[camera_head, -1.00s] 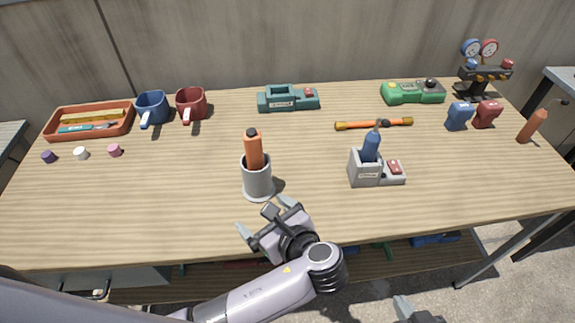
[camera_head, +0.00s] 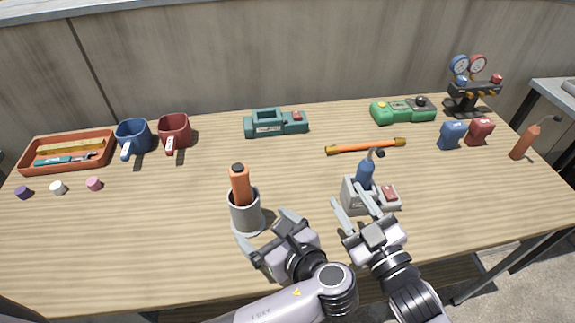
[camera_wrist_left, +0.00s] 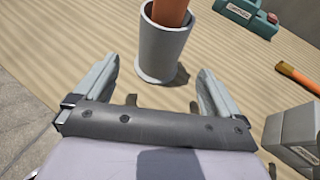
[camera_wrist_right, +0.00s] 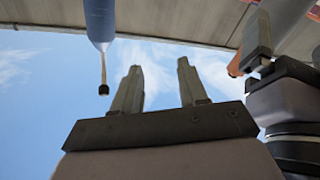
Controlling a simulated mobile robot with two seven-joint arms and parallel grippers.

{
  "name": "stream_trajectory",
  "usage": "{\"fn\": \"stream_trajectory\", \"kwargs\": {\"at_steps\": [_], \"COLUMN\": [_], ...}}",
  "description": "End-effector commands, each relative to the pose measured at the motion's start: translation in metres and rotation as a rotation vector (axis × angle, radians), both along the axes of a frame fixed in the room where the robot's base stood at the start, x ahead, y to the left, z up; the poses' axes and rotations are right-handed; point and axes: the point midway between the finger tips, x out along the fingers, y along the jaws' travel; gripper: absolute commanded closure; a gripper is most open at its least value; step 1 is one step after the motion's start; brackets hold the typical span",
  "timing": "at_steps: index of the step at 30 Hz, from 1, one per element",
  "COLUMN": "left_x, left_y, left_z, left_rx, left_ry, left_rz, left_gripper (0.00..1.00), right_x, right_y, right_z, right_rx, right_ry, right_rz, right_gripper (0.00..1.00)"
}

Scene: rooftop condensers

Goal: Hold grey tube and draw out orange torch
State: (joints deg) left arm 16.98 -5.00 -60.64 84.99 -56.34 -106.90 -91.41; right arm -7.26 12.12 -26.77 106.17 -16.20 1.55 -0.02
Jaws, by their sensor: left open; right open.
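The orange torch (camera_head: 240,184) stands in the grey tube (camera_head: 246,216), its dark end up and its lower part hidden inside. The tube stands upright on the table. My left gripper (camera_head: 264,228) is open and empty, just to the right and in front of the tube. In the left wrist view the tube (camera_wrist_left: 163,45) is beyond and between the open fingers (camera_wrist_left: 156,75), with no finger touching it. My right gripper (camera_head: 351,202) is open and empty by the grey holder with the blue torch (camera_head: 365,174). Its open fingers (camera_wrist_right: 160,68) show against sky in the right wrist view.
The grey holder (camera_head: 352,193) stands right of the tube. An orange rod (camera_head: 365,147) lies behind it. Mugs (camera_head: 174,134), a tray (camera_head: 67,167), a teal unit (camera_head: 275,125) and a green unit (camera_head: 403,110) stand further back. Another orange torch (camera_head: 524,143) is at far right.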

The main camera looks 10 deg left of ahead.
Motion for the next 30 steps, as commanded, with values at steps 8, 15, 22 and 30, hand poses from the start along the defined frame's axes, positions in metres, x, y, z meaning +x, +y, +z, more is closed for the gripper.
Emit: {"fn": "stream_trajectory", "kwargs": {"at_steps": [8,15,22,30], "left_x": [0.000,0.000,0.000,0.000], "left_y": [-0.001,-0.001,-0.001,-0.001], "left_z": [0.000,0.000,0.000,0.000], "left_rx": [-0.001,-0.001,-0.001,-0.001], "left_ry": [0.000,0.000,0.000,0.000], "left_rz": [-0.002,-0.002,-0.002,-0.002], "left_gripper": [0.03,0.03,0.03,0.03], "right_x": [0.028,0.035,0.037,0.044], "right_y": [0.066,0.115,0.151,0.175], "right_z": [0.060,0.102,0.130,0.150], "right_rx": [0.039,0.016,-0.067,-0.238], "right_ry": [-0.191,-0.322,-0.413,-0.469], "right_rz": [0.227,0.437,0.640,0.851], "right_gripper": [0.57,0.57,0.57,0.57]}}
